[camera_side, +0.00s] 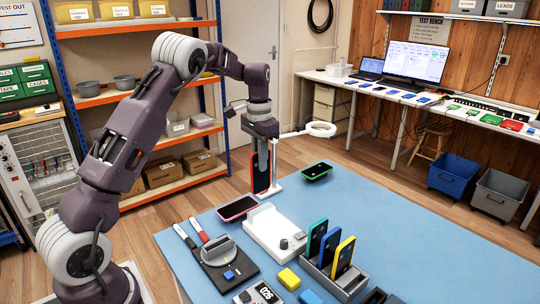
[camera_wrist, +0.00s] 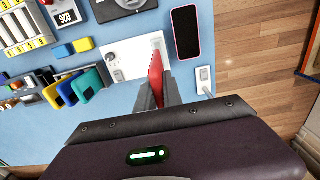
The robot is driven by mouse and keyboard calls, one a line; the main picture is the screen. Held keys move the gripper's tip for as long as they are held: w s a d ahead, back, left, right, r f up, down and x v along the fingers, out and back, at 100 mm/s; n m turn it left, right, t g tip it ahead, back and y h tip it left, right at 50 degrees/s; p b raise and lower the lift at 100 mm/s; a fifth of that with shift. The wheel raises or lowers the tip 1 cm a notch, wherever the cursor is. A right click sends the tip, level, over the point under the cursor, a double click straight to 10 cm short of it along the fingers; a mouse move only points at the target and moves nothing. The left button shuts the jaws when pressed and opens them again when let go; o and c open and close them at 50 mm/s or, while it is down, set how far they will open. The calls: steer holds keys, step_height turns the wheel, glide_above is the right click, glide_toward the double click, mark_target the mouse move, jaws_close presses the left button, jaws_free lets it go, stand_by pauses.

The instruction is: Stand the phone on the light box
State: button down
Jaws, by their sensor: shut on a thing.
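My gripper (camera_side: 261,152) points down at the far left part of the blue table. It is shut on a red phone (camera_side: 261,178), held upright with its dark face partly showing. In the wrist view the red phone (camera_wrist: 156,66) shows edge-on between the grey fingers (camera_wrist: 158,92). I cannot tell whether its lower end touches the table. A white box with a raised ledge and a dark knob (camera_side: 272,231), which looks like the light box, sits in front of the gripper in the side view. It also shows in the wrist view (camera_wrist: 122,50); no phone stands on it.
A pink-edged phone (camera_side: 238,207) lies flat beside the white box; a green-edged phone (camera_side: 316,170) lies farther back. A grey rack (camera_side: 345,284) holds green, blue and yellow phones. The table's right side is clear.

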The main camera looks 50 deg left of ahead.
mark_target(261, 191)
steer(key=shift+f, duration=2.85)
steer(key=shift+f, duration=0.2)
steer(key=shift+f, duration=0.75)
steer(key=shift+f, duration=0.1)
steer(key=shift+f, duration=0.4)
steer(key=shift+f, duration=0.1)
steer(key=shift+f, duration=0.4)
